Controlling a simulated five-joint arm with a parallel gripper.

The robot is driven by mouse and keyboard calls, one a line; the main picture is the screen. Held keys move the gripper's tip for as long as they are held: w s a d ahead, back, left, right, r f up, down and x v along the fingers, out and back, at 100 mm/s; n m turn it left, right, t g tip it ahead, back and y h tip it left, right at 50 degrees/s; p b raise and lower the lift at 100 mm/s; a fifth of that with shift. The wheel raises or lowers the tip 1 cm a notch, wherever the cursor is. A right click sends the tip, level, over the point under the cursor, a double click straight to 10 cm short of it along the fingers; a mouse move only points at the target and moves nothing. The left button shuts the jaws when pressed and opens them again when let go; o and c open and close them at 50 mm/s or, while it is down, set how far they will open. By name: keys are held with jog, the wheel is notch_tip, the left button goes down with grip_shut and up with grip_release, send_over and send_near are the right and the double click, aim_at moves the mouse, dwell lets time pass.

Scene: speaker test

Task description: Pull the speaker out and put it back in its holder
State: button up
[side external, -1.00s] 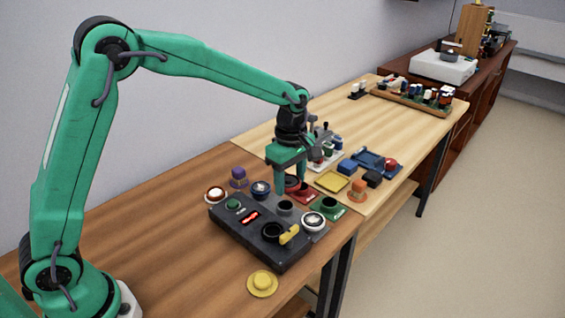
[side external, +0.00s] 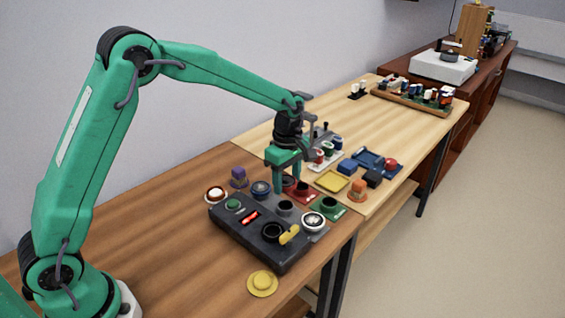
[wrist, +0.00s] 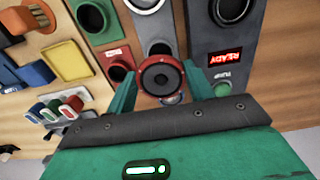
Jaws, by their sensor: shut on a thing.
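The speaker, a round piece with a red rim and a dark cone, shows in the wrist view (wrist: 161,77) between the two green fingers of my gripper (wrist: 163,84). My gripper is shut on it and holds it cone side up. In the side view the speaker (side external: 288,182) is partly hidden by my gripper (side external: 287,178). The red holder (side external: 309,196) has an empty black socket and sits just right of the speaker. In the wrist view the red holder (wrist: 113,52) lies just left of the speaker, apart from it.
A dark control box (side external: 250,238) with a red READY display stands in front of my gripper. A green holder (side external: 330,212), a grey strip (wrist: 155,30) with sockets, a yellow tray (side external: 332,181) and an orange piece (side external: 357,189) are nearby. A yellow disc (side external: 262,283) lies at the front.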

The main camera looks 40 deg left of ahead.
send_over(287, 200)
jog(key=s+d, duration=0.2)
jog(key=shift+w+a+f, duration=0.1)
jog(key=shift+f, duration=1.1)
jog(key=shift+a+f, duration=0.1)
jog(key=shift+f, duration=1.05)
jog(key=shift+f, duration=1.3)
dwell(1.2)
jog(key=o, duration=1)
jog(key=shift+r, duration=0.15)
jog(key=shift+r, duration=3.6)
